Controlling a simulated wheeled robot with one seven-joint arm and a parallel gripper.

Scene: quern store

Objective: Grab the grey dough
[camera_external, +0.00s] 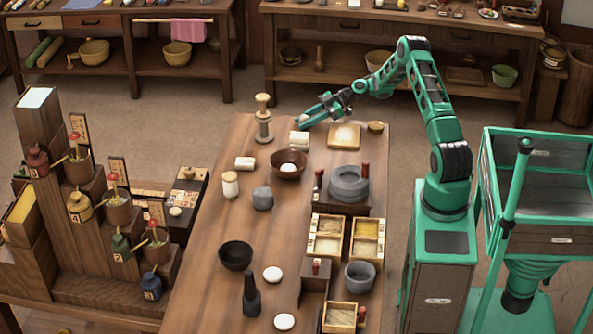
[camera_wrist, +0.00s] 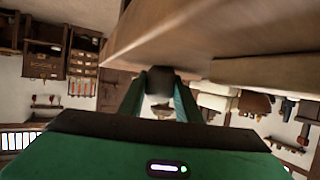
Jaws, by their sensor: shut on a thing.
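My gripper (camera_external: 306,120) is at the far end of the long wooden table, just above its back edge. The wrist view shows its two green fingers (camera_wrist: 161,95) closed around a small dark grey lump (camera_wrist: 160,80), which looks like the grey dough. In the outside view the lump is too small and too hidden by the fingers to make out clearly. A white roll-shaped thing (camera_external: 299,138) stands on the table just in front of the fingertips.
A wooden stand (camera_external: 263,120) is left of my gripper, and a flat wooden board (camera_external: 344,136) is to the right. A brown bowl with a white lump (camera_external: 288,168), a stone quern (camera_external: 348,183) and wooden boxes (camera_external: 327,237) crowd the table (camera_external: 205,255).

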